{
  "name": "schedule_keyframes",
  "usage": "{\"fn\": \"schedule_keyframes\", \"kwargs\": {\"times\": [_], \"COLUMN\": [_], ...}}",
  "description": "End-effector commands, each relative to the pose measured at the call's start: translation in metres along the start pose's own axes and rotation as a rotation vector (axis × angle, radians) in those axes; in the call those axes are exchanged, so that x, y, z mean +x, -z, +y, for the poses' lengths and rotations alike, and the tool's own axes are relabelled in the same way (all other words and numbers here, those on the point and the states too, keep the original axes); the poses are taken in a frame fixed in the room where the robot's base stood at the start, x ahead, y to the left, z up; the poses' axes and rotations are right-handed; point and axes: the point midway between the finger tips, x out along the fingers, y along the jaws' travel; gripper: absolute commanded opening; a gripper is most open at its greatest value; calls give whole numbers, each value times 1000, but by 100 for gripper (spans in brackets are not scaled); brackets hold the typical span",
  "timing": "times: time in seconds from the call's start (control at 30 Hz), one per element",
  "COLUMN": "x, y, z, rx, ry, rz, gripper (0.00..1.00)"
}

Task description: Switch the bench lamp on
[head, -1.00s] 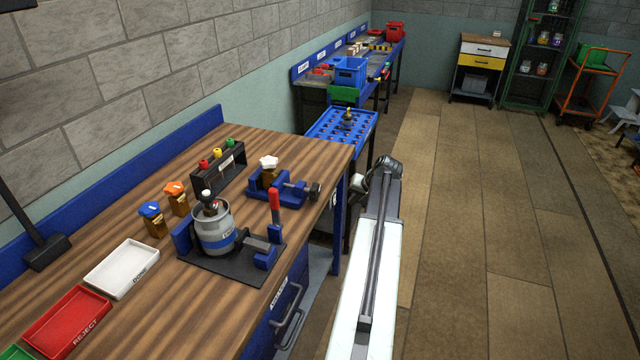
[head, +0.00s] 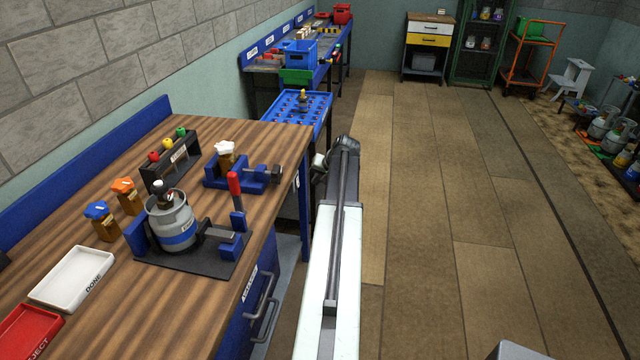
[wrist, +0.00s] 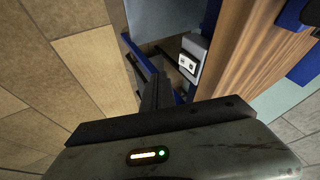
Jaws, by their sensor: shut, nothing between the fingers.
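A pale switch or socket plate (wrist: 187,63) with dark marks shows in the wrist view, on a grey box by the wooden bench's end. A small pale patch (head: 297,181) shows at the bench's right end in the head view; I cannot tell if it is the same plate. My gripper (wrist: 152,86) is shut and empty, pointing toward the space beside the bench, apart from the plate. In the head view my arm extends forward right of the bench.
The wooden bench (head: 150,300) carries a clamped grey canister (head: 172,222), a blue vise (head: 245,178), and white and red trays. A blue perforated table (head: 300,112) stands behind it. The floor (head: 430,230) on the right is mostly clear.

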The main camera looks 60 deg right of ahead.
Motion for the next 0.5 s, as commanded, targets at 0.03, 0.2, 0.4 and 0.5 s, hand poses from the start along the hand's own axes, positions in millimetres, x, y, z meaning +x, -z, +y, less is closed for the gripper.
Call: {"fn": "schedule_keyframes", "kwargs": {"times": [0.03, 0.2, 0.4, 0.5], "x": [20, 38, 48, 49], "y": [-2, -1, -2, -2], "z": [4, -14, -32, -35], "rx": [-1, -3, -2, -1], "ry": [1, 2, 0, 0], "rz": [0, -1, -1, 0], "gripper": [0, 0, 0, 0]}}
